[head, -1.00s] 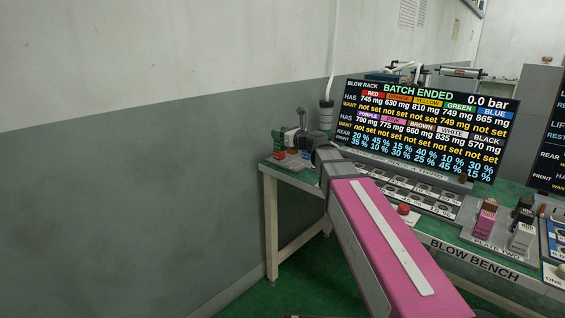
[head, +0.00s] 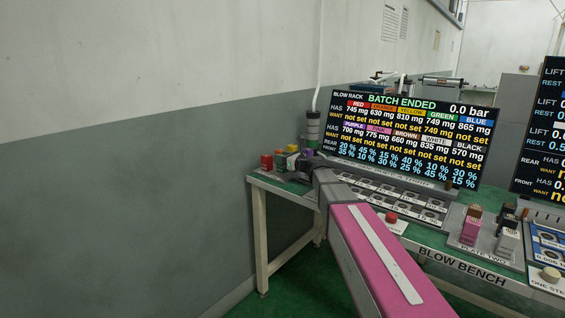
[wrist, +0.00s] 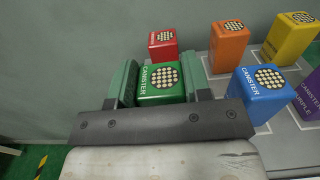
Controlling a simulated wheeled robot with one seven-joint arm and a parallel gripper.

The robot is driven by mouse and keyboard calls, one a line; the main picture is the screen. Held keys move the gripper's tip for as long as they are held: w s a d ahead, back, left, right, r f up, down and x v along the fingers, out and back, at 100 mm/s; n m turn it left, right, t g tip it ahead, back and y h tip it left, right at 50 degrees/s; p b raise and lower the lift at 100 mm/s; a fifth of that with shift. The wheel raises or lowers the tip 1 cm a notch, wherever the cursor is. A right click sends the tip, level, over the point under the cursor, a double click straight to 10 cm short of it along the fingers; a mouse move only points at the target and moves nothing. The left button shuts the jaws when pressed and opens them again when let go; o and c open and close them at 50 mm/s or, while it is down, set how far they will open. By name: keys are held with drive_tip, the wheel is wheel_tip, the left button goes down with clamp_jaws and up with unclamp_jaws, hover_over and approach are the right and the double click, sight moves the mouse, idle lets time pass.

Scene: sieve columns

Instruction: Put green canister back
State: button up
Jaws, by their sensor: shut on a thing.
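The green canister (wrist: 161,85), with a dotted top, is between the two green fingers of my gripper (wrist: 161,76) in the wrist view. My gripper is shut on it. The canister is upright, in front of the red canister (wrist: 163,45) and left of the blue canister (wrist: 259,94). Its base is hidden, so I cannot tell whether it touches the surface. In the head view my gripper is at the far left end of the bench, too small and partly covered by my arm to make out.
An orange canister (wrist: 229,46), a yellow canister (wrist: 290,38) and a purple canister (wrist: 309,98) stand close by on grey, white-lined places. The wall is just behind and left. The blow bench (head: 462,266) carries a display (head: 410,135) reading "BATCH ENDED" and a red button (head: 391,217).

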drive_tip(key=shift+f, duration=0.8)
drive_tip(key=shift+f, duration=0.15)
drive_tip(key=o, duration=1.1)
drive_tip(key=shift+s+d+r, duration=0.2)
drive_tip(key=v, duration=1.1)
drive_tip(key=shift+s+d, duration=0.15)
drive_tip(key=shift+d, duration=0.05)
drive_tip(key=shift+s+a, duration=0.1)
